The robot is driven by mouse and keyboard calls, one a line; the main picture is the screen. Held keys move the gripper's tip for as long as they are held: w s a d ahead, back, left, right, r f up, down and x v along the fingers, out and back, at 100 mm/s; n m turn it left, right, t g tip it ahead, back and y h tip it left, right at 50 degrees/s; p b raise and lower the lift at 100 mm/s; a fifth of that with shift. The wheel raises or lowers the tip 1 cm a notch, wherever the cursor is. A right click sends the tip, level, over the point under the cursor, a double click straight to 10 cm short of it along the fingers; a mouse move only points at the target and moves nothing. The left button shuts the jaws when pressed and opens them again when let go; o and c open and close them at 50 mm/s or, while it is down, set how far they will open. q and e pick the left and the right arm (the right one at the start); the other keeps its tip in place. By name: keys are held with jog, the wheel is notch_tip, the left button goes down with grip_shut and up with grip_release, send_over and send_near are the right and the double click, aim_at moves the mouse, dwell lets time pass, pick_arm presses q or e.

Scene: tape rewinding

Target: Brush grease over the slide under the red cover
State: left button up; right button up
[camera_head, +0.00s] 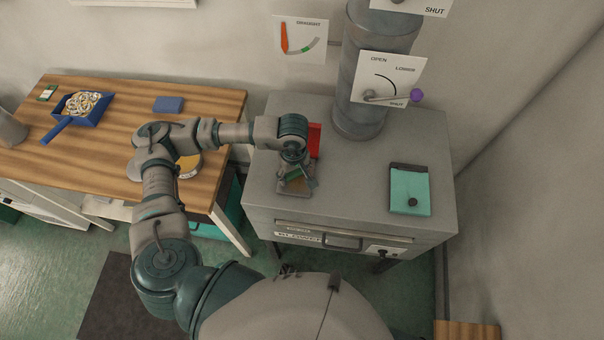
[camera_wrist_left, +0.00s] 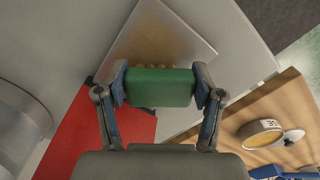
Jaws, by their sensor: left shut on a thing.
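My left gripper (camera_head: 296,178) is over the left part of the grey machine top. In the left wrist view its two fingers (camera_wrist_left: 161,88) are shut on the ends of a green brush block (camera_wrist_left: 158,90). Tan bristles show just past the block, over a pale metal slide (camera_wrist_left: 175,30) with a yellowish-brown smear. I cannot tell whether the bristles touch it. The red cover (camera_head: 314,138) stands up behind my gripper, and it also shows in the left wrist view (camera_wrist_left: 90,130). The arm hides much of the slide in the head view. My right gripper is not in view.
A teal cover (camera_head: 410,188) with a dark knob lies on the machine's right side. A grey column (camera_head: 358,118) with a lever dial (camera_head: 388,79) stands behind. On the wooden table (camera_head: 90,150) are a round tin (camera_head: 188,166), a blue dustpan (camera_head: 84,108) and a blue block (camera_head: 168,104).

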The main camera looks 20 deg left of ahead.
pick_arm(q)
jog(key=shift+s+a, duration=0.15)
jog(key=shift+a, duration=0.35)
jog(key=shift+s+a+f+b, duration=0.15)
jog(key=shift+a+b, duration=0.25)
jog(key=shift+a, duration=0.2)
jog(key=shift+s+a+b, duration=0.1)
jog(key=shift+a+b, duration=0.25)
jog(key=shift+a, duration=0.2)
jog(key=shift+s+a, duration=0.1)
jog(key=shift+a, duration=0.3)
jog(key=shift+w+a+b, duration=0.1)
jog(key=shift+w+b, duration=0.45)
jog(key=shift+w, duration=0.3)
jog(key=shift+w+d+b, duration=0.25)
jog(key=shift+d+b, duration=0.1)
jog(key=shift+d, duration=0.75)
jog(key=shift+w+d+b, duration=0.25)
jog(key=shift+d+b, duration=0.1)
jog(key=shift+d, duration=0.7)
jog(key=shift+w+d+b, duration=0.25)
jog(key=shift+d+b, duration=0.1)
jog(key=shift+d, duration=0.75)
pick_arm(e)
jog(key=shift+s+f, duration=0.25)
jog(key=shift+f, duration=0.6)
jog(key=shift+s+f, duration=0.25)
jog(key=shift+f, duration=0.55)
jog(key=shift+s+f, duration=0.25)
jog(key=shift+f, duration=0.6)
